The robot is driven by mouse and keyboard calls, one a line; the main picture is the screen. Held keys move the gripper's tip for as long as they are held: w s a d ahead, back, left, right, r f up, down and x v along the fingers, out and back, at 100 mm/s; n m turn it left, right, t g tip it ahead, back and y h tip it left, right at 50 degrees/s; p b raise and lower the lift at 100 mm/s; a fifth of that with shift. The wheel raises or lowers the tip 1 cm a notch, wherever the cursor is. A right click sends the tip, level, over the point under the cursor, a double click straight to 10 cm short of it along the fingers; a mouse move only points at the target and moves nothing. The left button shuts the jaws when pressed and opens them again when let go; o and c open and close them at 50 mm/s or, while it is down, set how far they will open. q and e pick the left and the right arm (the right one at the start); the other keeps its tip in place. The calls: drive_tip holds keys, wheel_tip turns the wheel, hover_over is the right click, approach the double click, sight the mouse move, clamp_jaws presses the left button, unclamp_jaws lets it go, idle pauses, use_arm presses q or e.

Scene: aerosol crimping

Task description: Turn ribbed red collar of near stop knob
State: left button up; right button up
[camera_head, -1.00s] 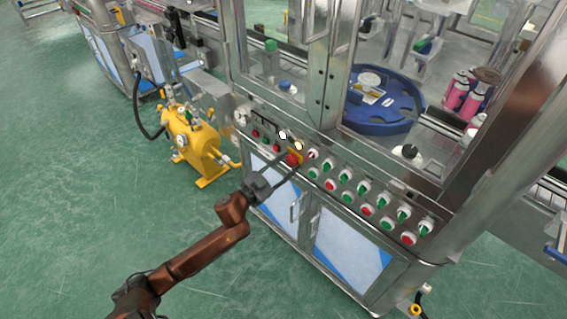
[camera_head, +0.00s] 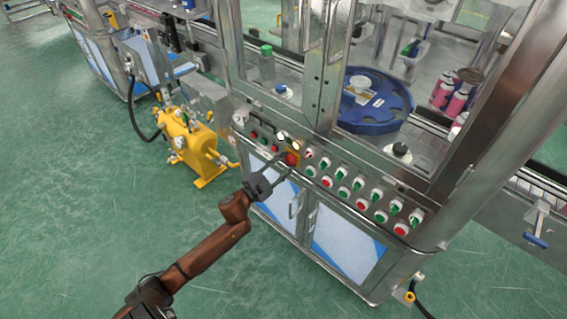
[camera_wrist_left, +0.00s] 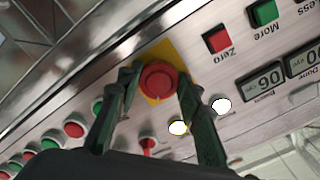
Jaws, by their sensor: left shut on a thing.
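The red stop knob (camera_head: 291,158) sits on a yellow plate on the machine's slanted control panel (camera_head: 335,172). In the left wrist view the round red knob (camera_wrist_left: 160,80) faces the camera, with the yellow plate (camera_wrist_left: 152,51) showing around it. My left gripper (camera_head: 284,164) reaches the knob from the lower left. In the wrist view its two dark fingers stand on either side of the knob, shut on its collar. The fingers partly hide the collar's sides, and its ribs are too small to make out. My right gripper is not in view.
White lamps (camera_wrist_left: 221,105) and a red-handled switch (camera_wrist_left: 147,143) lie close to the fingers. Rows of red and green buttons and switches run right along the panel. A yellow tank (camera_head: 190,145) stands left of the cabinet. Open green floor (camera_head: 90,210) lies in front.

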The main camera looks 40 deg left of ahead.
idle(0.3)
use_arm(q)
drive_tip(key=o, duration=1.2)
drive_tip(key=shift+c, duration=0.2)
drive_tip(key=s, duration=1.2)
drive_tip(key=shift+a, duration=0.45)
